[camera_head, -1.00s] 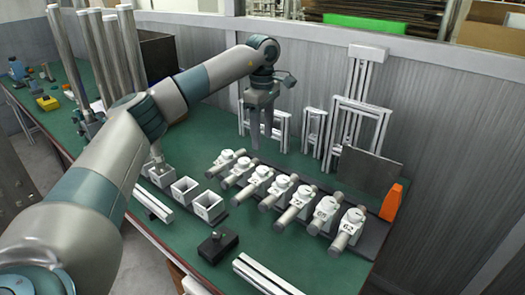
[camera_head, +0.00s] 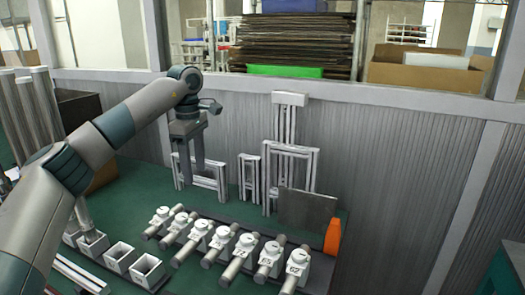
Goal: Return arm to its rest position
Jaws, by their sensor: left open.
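My left arm comes in from the left and reaches over the green table (camera_head: 140,192). My left gripper (camera_head: 189,178) is open and empty, pointing down above the back of the table. It hangs in front of a small metal frame (camera_head: 210,162) and behind the row of white numbered units. I cannot tell the exact gap to the frame. My right arm and gripper are not in view.
Several white numbered units (camera_head: 218,240) with grey cylinders stand in a row on a dark rail. White square cups (camera_head: 147,268) sit at front left. Metal frames (camera_head: 290,150), a grey plate (camera_head: 307,210) and an orange piece (camera_head: 333,236) stand toward the back right.

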